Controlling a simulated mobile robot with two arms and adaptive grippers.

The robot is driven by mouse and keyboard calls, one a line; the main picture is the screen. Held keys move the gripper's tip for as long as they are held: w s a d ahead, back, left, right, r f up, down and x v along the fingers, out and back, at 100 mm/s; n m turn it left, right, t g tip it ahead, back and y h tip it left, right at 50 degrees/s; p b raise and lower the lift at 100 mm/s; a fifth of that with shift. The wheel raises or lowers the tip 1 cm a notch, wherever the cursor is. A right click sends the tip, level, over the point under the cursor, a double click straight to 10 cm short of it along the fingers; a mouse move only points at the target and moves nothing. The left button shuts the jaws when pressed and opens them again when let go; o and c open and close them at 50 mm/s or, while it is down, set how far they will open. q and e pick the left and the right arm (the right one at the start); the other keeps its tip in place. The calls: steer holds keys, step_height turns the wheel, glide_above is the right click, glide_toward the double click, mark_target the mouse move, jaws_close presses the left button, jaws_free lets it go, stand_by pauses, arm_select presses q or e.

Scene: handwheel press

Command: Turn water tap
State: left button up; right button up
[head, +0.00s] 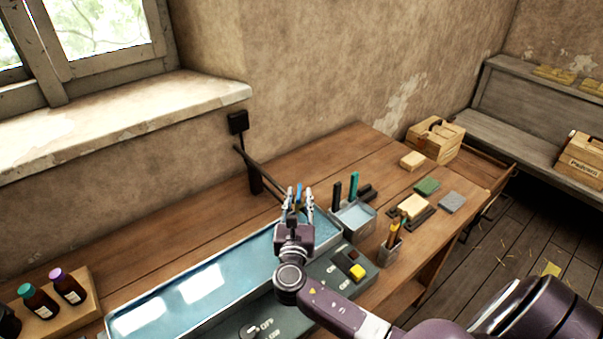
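A dark tap-like pipe (262,172) stands at the back of the bench by the wall, and its long arm slopes down to the right toward my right gripper. My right gripper (299,192) is above the right end of a long blue-lined basin (215,283). Its two fingers point up and away with a gap between them. A small blue and orange piece (298,198) shows in that gap. I cannot tell whether it is a tap handle or whether the fingers touch it. My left gripper is not in view.
A grey panel (318,287) with an ON/OFF knob (249,331) and a yellow button (357,271) lies in front of the basin. Bottles (67,286) stand at left. A tool bin (354,215), pencil cup (390,251), sponges and wooden crate (436,138) are at right.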

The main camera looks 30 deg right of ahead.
mark_target(299, 187)
steer(key=x, duration=0.2)
steer(key=p+x, duration=0.1)
steer(key=shift+w+r, duration=0.2)
steer(key=shift+r, duration=0.05)
steer(key=x, duration=0.3)
steer(key=shift+w+d+f, duration=0.2)
steer(key=shift+d+f, duration=0.05)
steer(key=shift+d, duration=0.05)
steer(key=shift+w, duration=0.1)
jaws_close()
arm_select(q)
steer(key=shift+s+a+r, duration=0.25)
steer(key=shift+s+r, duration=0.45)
